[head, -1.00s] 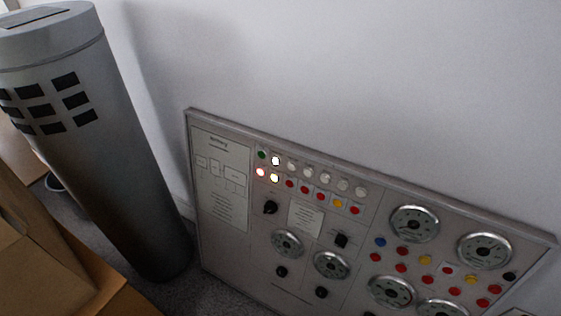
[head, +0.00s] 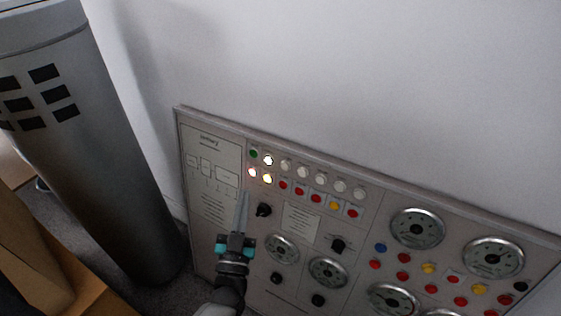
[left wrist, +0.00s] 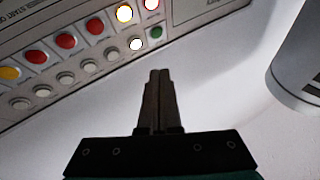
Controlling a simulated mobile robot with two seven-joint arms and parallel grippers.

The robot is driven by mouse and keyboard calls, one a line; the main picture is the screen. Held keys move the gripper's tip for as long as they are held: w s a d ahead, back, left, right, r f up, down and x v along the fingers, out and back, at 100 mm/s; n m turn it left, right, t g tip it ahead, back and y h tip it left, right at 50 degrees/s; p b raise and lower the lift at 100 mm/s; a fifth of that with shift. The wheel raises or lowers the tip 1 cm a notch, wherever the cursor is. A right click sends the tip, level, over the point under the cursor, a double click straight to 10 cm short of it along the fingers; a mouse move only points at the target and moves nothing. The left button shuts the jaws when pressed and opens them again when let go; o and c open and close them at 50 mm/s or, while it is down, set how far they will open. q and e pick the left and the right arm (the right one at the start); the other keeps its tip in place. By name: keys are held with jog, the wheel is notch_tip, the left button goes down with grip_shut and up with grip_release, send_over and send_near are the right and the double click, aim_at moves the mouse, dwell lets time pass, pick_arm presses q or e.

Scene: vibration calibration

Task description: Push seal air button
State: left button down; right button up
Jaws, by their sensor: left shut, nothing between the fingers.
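A grey control panel (head: 215,255) leans against the wall, with buttons, lamps, dials and knobs. Its top left holds a green button (head: 253,153) and lit white, reddish and yellow lamps (head: 267,178). A row of white buttons (head: 303,172) runs right of these, above red and yellow ones. I cannot read which is the seal air button. My left gripper (head: 243,195) is shut and empty, in front of the panel just below the lit lamps. In the left wrist view its fingers (left wrist: 159,75) point toward the panel edge near the green button (left wrist: 156,32). My right gripper is not seen.
A tall grey cylinder (head: 100,150) stands left of the panel. Brown boxes (head: 30,240) sit at the lower left. Round dials (head: 417,228) fill the panel's right part. The white wall above the panel is bare.

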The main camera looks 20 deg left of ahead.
aim_at(269, 160)
pick_arm(q)
jog(key=r+y, duration=0.1)
jog(key=r+n+y, duration=0.1)
jog(key=r, duration=0.1)
jog(key=shift+a+t, duration=0.3)
jog(key=shift+a, duration=0.1)
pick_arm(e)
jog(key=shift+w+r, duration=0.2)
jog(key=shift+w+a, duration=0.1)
pick_arm(q)
jog(key=w+f+b, duration=0.1)
jog(key=w+b, duration=0.4)
jog(key=w, duration=0.3)
jog(key=shift+w+d+f+b, duration=0.25)
jog(key=shift+d+f+b, duration=0.05)
jog(key=shift+d+f, duration=0.1)
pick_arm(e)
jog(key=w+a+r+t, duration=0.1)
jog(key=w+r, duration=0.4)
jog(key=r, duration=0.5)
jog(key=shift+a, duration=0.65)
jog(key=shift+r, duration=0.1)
pick_arm(q)
jog(key=shift+w, duration=0.2)
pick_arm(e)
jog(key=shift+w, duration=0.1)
pick_arm(q)
jog(key=shift+w, duration=0.25)
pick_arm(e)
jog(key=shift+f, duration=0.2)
